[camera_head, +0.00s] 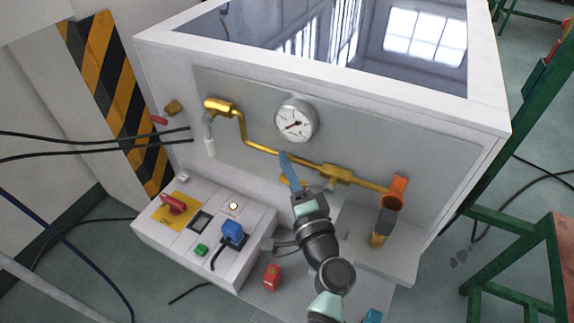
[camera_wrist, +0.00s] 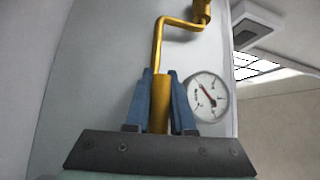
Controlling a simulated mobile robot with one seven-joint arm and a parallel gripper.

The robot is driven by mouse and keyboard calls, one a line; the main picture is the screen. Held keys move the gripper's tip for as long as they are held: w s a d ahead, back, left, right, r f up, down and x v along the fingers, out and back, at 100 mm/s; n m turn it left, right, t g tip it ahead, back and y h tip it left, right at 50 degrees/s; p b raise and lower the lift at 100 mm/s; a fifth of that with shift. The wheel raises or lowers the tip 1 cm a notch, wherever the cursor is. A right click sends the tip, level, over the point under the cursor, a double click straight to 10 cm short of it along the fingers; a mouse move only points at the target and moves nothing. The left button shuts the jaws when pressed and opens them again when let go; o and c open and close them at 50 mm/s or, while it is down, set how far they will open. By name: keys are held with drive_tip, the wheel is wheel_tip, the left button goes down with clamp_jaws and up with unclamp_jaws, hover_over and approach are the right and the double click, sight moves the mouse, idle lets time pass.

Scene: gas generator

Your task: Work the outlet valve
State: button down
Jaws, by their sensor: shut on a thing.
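A brass outlet pipe (camera_head: 262,149) crosses the grey front panel of the generator. It has a thicker brass valve section (camera_head: 338,173) right of centre and an orange fitting (camera_head: 397,190) at its right end. My gripper (camera_head: 300,182) reaches up to the pipe from below, with a blue finger showing. In the wrist view my gripper (camera_wrist: 160,100) has its blue fingers on both sides of a thick brass part (camera_wrist: 160,103) in line with the pipe, and is shut on it. Any valve handle there is hidden.
A round pressure gauge (camera_head: 297,121) sits just above the pipe. Below left is a control box (camera_head: 212,235) with a red switch (camera_head: 173,203) and a blue plug (camera_head: 232,232). A red block (camera_head: 271,277) lies near my arm. A green frame (camera_head: 500,190) stands at right.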

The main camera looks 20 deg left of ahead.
drive_tip(key=d+f+n+g+h+p, duration=0.5)
drive_tip(key=d+f+n+h+p, duration=0.4)
drive_tip(key=h+p, duration=0.3)
drive_tip(key=shift+s+f+p, duration=0.2)
drive_tip(key=shift+p, duration=0.45)
idle(0.3)
idle(0.4)
drive_tip(key=c, duration=0.8)
unclamp_jaws()
drive_tip(key=shift+o, duration=0.2)
drive_tip(key=shift+f, duration=0.1)
